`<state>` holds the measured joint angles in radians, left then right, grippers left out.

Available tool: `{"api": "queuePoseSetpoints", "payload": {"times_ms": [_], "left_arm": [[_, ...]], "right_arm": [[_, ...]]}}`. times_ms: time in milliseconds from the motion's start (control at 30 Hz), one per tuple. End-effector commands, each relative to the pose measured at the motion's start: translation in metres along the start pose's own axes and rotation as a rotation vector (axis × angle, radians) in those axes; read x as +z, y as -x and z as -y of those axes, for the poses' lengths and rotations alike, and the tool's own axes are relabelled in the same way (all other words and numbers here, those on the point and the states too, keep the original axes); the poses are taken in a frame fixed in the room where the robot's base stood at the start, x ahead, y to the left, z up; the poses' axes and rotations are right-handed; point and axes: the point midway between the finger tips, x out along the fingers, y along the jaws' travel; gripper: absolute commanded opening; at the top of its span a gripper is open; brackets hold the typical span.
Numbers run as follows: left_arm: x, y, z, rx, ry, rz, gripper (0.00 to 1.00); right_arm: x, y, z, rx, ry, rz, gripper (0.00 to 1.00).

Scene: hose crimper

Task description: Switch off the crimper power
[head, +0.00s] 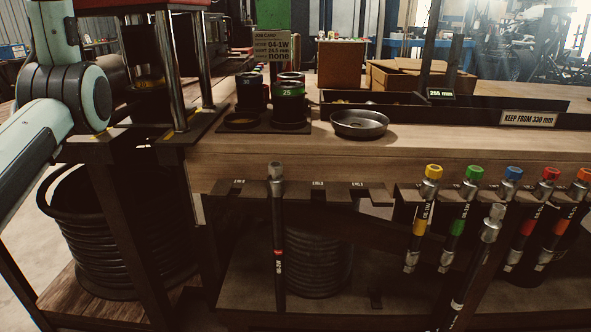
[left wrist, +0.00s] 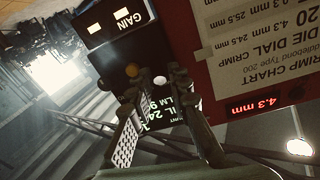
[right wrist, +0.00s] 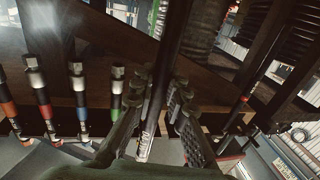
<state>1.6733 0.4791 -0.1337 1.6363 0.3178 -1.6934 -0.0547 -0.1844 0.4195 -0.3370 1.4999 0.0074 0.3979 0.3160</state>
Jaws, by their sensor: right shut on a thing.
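My left gripper (left wrist: 150,95) is open and empty in front of the panel. My right gripper (right wrist: 160,88) is shut on a dark hose (right wrist: 170,50), also seen in the head view (head: 487,236).
Several hoses with coloured collars (head: 432,172) hang along the bench front. A round dish (head: 359,123) and die stacks (head: 290,92) stand on the bench.

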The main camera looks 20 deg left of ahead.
Motion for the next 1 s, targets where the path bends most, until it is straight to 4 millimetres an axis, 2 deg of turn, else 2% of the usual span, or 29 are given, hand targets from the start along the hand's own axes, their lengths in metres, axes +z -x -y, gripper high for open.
{"api": "queuePoseSetpoints", "payload": {"times_ms": [133, 400, 433, 567, 833, 1000], "left_arm": [[0.0002, -0.0099, -0.0004, 0.0, -0.001, 0.001, 0.18], [0.0005, -0.0114, -0.0005, 0.001, -0.001, 0.0, 0.18], [0.0005, -0.0113, -0.0005, 0.001, -0.001, 0.0, 0.17], [0.0003, -0.0111, -0.0005, 0.001, -0.001, 0.0, 0.0], [0.0009, -0.0109, -0.0007, 0.0, -0.001, -0.003, 0.0], [0.0049, -0.0104, -0.0015, -0.005, -0.003, -0.035, 0.0]], "right_arm": [[-0.0034, -0.0004, 0.0, 0.0, 0.0, -0.002, 0.0], [-0.0032, -0.0004, -0.0001, 0.0, 0.0, -0.002, 0.0], [-0.0032, -0.0004, -0.0001, 0.0, 0.0, -0.002, 0.0], [-0.0032, -0.0004, -0.0001, 0.0, 0.0, -0.002, 0.0], [-0.0022, -0.0003, 0.0, 0.0, 0.0, -0.002, 0.0], [0.0062, -0.0003, 0.0, 0.0, 0.0, -0.002, 0.0]]}}
